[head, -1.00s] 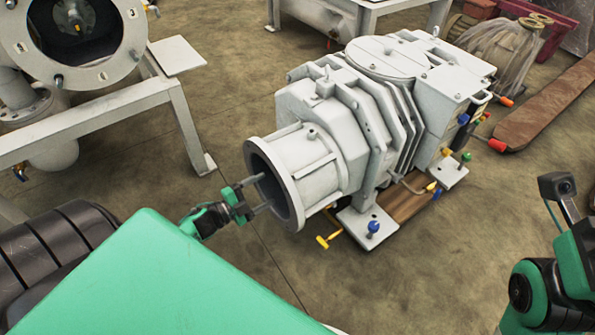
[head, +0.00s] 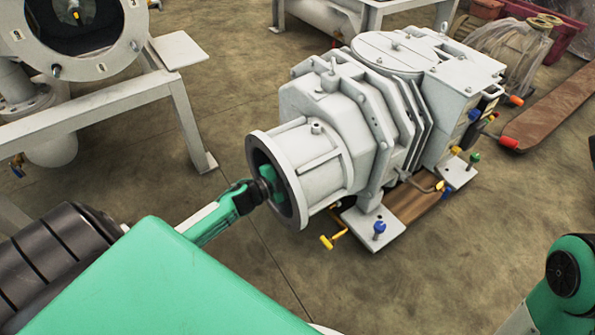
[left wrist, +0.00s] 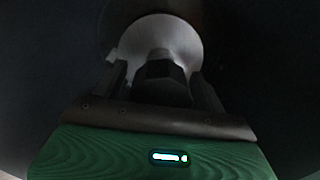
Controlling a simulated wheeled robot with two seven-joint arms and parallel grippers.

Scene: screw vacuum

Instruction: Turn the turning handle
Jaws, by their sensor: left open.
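The grey-white vacuum machine (head: 330,140) stands on the floor, its round flanged opening (head: 297,195) facing left. My left gripper (head: 270,183) reaches into this opening, so its fingertips are hidden in the head view. In the left wrist view, the left gripper (left wrist: 160,82) is open, with one dark finger on each side of a dark, angular knob (left wrist: 160,70). This knob looks like the turning handle and sits in front of a pale round disc (left wrist: 155,38). Whether the fingers touch it cannot be told. My right gripper is out of view.
The flange rim surrounds my left gripper closely. A yellow lever (head: 332,240) and a blue knob (head: 379,228) sit low near the machine's base. A metal frame (head: 180,110) stands at left. Brown floor (head: 450,270) is clear in front.

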